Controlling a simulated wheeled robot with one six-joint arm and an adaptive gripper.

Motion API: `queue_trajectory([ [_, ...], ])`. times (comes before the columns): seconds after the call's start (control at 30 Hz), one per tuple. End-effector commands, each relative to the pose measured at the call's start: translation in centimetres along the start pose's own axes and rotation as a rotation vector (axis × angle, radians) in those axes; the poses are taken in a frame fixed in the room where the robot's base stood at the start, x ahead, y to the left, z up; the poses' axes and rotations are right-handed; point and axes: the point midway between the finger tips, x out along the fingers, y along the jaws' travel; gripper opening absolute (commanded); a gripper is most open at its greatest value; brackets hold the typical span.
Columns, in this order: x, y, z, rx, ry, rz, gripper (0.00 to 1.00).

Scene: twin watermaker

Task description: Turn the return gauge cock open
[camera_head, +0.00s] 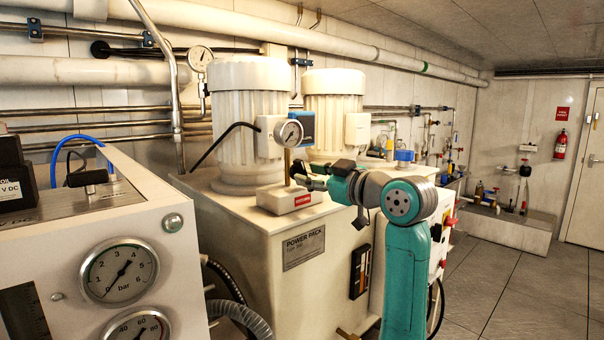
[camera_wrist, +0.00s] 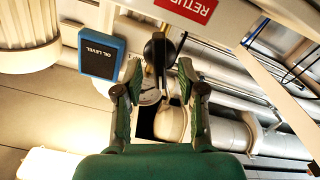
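The return gauge (camera_head: 289,132) is a round dial on a brass stem (camera_head: 287,165). The stem rises from a pale block (camera_head: 290,199) with a red label on the power pack. In the wrist view, the red label (camera_wrist: 190,8) reads "RETU" upside down. A black rounded part (camera_wrist: 158,50), apparently the cock's handle, lies beyond and between my fingertips. My gripper (camera_wrist: 160,68) is open, with a gap on each side of this part. In the head view, my gripper (camera_head: 302,177) is just right of the stem, above the block. Contact and the handle's exact angle cannot be told.
A blue "OIL LEVEL" box (camera_wrist: 102,53) is left of my fingers in the wrist view. Two white ribbed motors (camera_head: 247,115) (camera_head: 333,110) stand behind the gauge. A gauge panel (camera_head: 100,270) is at front left. Clear floor (camera_head: 530,285) lies to the right.

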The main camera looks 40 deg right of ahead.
Motion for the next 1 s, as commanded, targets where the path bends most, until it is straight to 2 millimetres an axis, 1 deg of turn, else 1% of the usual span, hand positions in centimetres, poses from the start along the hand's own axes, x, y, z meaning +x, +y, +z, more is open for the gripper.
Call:
queue_trajectory([
  [0.03,0.8,-0.1,0.0,0.001,0.000,-0.002,0.40],
  [0.2,2.5,0.0,0.0,0.000,0.000,-0.001,0.40],
  [0.37,3.1,0.0,0.0,0.000,0.000,0.000,0.40],
  [0.6,3.2,0.0,0.0,0.000,0.000,0.000,0.40],
  [0.63,3.2,0.0,0.0,0.000,0.000,0.000,0.35],
  [0.67,3.2,0.0,0.0,0.000,0.000,0.000,0.27],
  [0.7,3.2,0.0,0.0,0.000,0.000,0.000,0.17],
  [0.77,3.2,0.0,0.0,0.000,0.000,0.000,0.02],
  [0.8,3.2,0.0,0.0,0.000,0.000,0.000,0.00],
  [1.0,3.2,0.0,0.0,0.008,0.000,0.000,0.00],
])
